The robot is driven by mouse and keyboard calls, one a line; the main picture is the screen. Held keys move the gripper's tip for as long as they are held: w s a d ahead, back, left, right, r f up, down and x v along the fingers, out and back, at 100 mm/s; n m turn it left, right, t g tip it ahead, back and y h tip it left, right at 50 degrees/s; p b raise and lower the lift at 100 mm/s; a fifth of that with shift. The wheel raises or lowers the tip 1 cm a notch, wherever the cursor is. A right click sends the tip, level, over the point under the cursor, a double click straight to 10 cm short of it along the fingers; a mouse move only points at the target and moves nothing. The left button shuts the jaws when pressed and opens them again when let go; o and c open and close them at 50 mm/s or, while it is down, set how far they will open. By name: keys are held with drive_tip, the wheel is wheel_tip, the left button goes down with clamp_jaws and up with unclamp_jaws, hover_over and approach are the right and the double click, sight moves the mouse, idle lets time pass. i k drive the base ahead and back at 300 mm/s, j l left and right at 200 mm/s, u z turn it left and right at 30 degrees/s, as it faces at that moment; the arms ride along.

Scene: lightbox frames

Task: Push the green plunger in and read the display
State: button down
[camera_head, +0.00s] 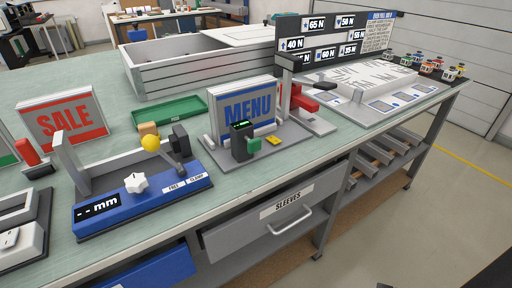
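A small green block, which looks like the green plunger (254,145), sticks out at the right side of a black box (239,149) in the middle of the bench. A small display (242,125) with green characters is on top of this box; the characters are too small to read. The box stands on a grey base plate (285,146), in front of a blue-lettered MENU panel (248,104). A yellow piece (273,141) lies on the plate to the right of the plunger. My gripper is not in view.
A blue fixture (144,211) with a yellow ball, a white knob and a "-- mm" display stands to the left. A red SALE panel (66,120) and a green tray (168,118) are behind. A red clamp-like part (305,100) is right of the panel. A SLEEVES drawer (270,218) is below.

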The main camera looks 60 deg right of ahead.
sight(254, 145)
drive_tip(key=k+l+z, duration=0.2)
drive_tip(key=l, duration=0.2)
drive_tip(key=k+l+z, duration=0.2)
drive_tip(key=l, duration=0.2)
drive_tip(key=l+z, duration=0.25)
drive_tip(key=l, duration=0.15)
drive_tip(key=k+l+z, duration=0.2)
drive_tip(key=l, duration=0.25)
drive_tip(key=i, duration=0.1)
